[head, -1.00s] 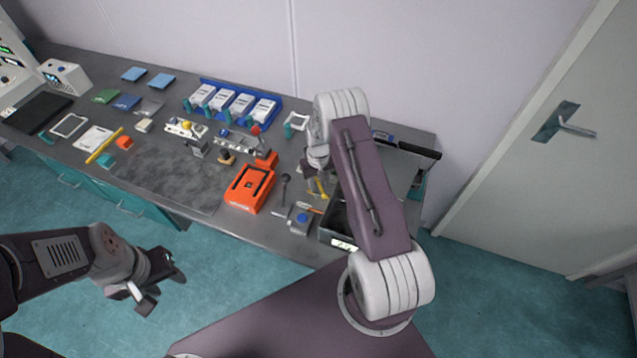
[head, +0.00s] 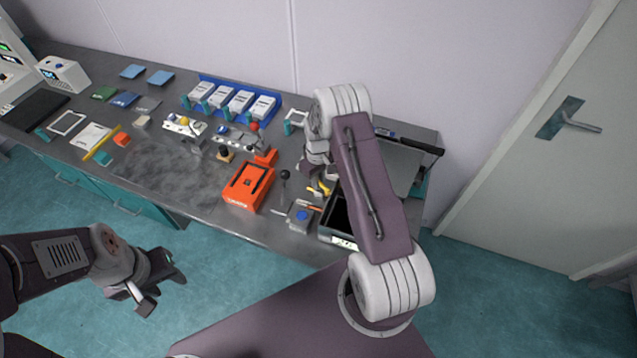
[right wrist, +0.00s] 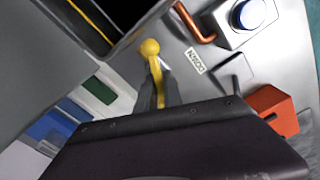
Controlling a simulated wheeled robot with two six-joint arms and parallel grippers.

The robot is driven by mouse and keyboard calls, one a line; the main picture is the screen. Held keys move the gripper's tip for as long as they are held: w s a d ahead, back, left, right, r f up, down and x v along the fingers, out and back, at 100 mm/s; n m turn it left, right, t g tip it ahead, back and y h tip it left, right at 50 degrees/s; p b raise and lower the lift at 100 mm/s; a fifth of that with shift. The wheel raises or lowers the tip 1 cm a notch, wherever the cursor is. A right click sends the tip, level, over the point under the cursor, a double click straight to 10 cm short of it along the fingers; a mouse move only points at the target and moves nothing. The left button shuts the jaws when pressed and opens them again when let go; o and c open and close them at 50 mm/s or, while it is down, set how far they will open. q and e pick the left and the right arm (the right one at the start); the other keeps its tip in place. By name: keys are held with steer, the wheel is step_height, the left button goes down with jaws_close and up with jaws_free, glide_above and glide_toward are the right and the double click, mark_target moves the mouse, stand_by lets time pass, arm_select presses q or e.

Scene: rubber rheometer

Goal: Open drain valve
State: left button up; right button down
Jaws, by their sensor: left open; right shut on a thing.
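A yellow valve lever with a round knob (right wrist: 150,47) shows in the right wrist view, next to a small printed label (right wrist: 194,61) on a grey metal surface. My right gripper (right wrist: 157,72) is shut on this lever, with the yellow part showing between and beyond its fingers. In the head view the yellow lever (head: 318,188) is partly hidden by my right gripper and arm. The lever's pivot is hidden. My left gripper (head: 163,284) is open and empty, over the floor in front of the bench.
A copper-coloured pipe (right wrist: 193,22) and a grey box with a blue button (right wrist: 248,14) are close to the lever. A dark open bin (head: 336,217) stands beside them. An orange device (head: 248,188) is to the left.

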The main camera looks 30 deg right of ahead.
steer(key=n, duration=0.1)
steer(key=n+b, duration=0.1)
steer(key=n, duration=0.3)
steer(key=shift+s+a+b, duration=0.1)
steer(key=shift+a+b, duration=0.15)
steer(key=shift+b, duration=0.05)
steer(key=shift+n, duration=0.4)
steer(key=c, duration=1.5)
jaws_free()
step_height(320, 180, up, 9)
steer(key=shift+b, duration=0.6)
